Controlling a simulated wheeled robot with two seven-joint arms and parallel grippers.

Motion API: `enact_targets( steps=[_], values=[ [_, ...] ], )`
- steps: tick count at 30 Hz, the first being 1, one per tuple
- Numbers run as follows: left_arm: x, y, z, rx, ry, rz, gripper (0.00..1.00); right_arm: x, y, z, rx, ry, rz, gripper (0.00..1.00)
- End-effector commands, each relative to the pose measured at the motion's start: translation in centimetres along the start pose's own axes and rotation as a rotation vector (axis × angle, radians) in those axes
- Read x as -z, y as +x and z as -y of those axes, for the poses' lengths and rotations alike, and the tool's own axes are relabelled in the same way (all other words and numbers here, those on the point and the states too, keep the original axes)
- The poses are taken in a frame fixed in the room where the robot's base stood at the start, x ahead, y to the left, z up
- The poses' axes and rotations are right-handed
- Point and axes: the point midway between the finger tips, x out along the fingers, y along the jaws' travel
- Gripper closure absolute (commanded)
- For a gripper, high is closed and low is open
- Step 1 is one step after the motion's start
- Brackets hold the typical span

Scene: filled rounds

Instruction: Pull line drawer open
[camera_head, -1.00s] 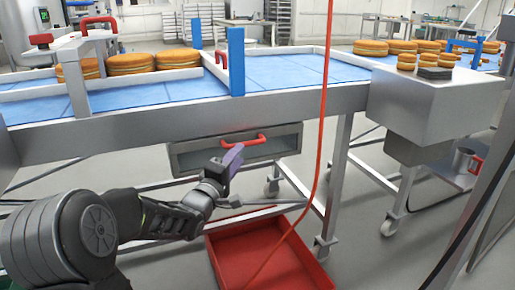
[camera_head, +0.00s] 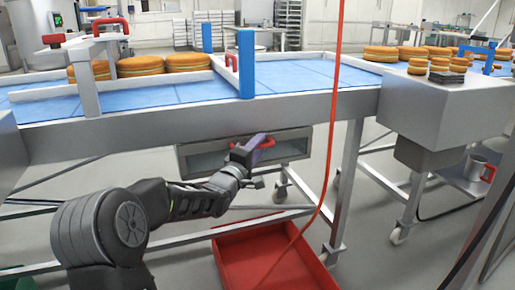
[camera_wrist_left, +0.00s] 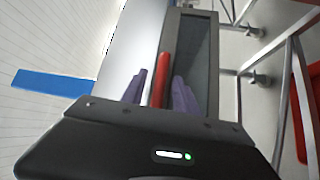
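The line drawer (camera_head: 196,158) is a grey metal drawer front with a dark window, hanging under the conveyor table. It looks shut. Its red bar handle (camera_head: 268,143) is partly hidden by my left gripper (camera_head: 258,142). In the left wrist view the handle (camera_wrist_left: 161,78) runs between the two purple fingers of the left gripper (camera_wrist_left: 159,88). The fingers stand apart, one on each side, and I see no clear grip on it. My right gripper is not in view.
A red crate (camera_head: 262,250) stands on the floor below. A red cable (camera_head: 333,130) hangs right of the drawer. The conveyor (camera_head: 300,76) carries round filled cakes (camera_head: 140,66). A table leg (camera_head: 346,190) stands right of the drawer.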

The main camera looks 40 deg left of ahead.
Motion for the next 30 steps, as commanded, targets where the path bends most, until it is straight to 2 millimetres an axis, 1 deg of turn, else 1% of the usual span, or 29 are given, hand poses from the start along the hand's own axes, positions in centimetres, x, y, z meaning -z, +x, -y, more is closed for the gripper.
enact_targets(
  steps=[2,15,30],
  values=[
    [0.0,-0.01,-0.01,0.0,0.0,0.0,0.65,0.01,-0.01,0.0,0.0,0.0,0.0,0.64],
    [0.01,-0.04,0.0,0.0,0.0,0.0,1.0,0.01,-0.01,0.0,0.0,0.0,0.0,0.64],
    [0.01,-0.05,0.03,0.0,0.0,0.0,1.0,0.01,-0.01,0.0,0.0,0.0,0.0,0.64]
  ],
)
